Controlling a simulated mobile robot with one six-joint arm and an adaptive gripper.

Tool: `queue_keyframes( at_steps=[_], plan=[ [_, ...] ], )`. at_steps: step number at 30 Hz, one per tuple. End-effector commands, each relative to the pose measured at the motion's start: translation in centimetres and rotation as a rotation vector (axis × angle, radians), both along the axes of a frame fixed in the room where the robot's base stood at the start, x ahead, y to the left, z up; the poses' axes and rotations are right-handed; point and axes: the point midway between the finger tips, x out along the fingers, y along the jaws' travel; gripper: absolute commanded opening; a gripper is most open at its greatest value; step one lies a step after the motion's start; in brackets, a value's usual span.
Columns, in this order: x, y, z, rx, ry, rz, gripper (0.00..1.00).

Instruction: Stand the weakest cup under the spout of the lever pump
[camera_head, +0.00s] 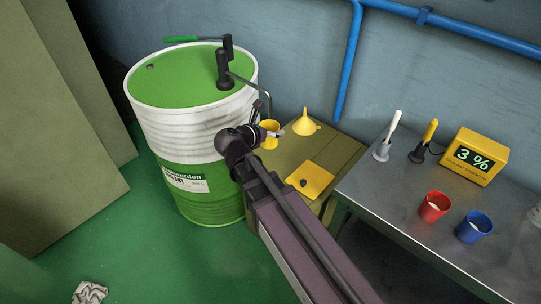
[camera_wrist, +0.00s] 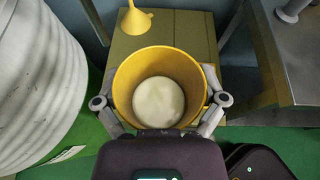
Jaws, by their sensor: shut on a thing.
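My gripper (camera_wrist: 160,106) is shut on a yellow cup (camera_wrist: 127,88), one finger on each side of its rim. The cup is upright and holds a pale, whitish content. In the head view the yellow cup (camera_head: 268,141) is beside the drum, just below the end of the bent spout (camera_head: 269,100); I cannot tell if it is exactly under it or touching a surface. The lever pump (camera_head: 224,72), with a green handle (camera_head: 182,38), stands on the drum. A red cup (camera_head: 434,208) and a blue cup (camera_head: 473,228) stand on the metal cart.
The white and green drum (camera_head: 190,125) is left of the cup. A low wooden stand (camera_head: 345,152) bears a yellow funnel (camera_head: 305,124) and a yellow sheet (camera_head: 318,181).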

Motion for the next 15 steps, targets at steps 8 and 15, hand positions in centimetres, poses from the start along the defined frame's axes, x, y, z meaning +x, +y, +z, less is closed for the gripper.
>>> queue_keyframes(
  at_steps=[8,15],
  plan=[
    [-0.14,0.45,0.01,0.0,-0.001,0.006,0.42],
    [-0.16,0.51,-0.34,0.0,0.001,0.004,0.42]
  ],
)
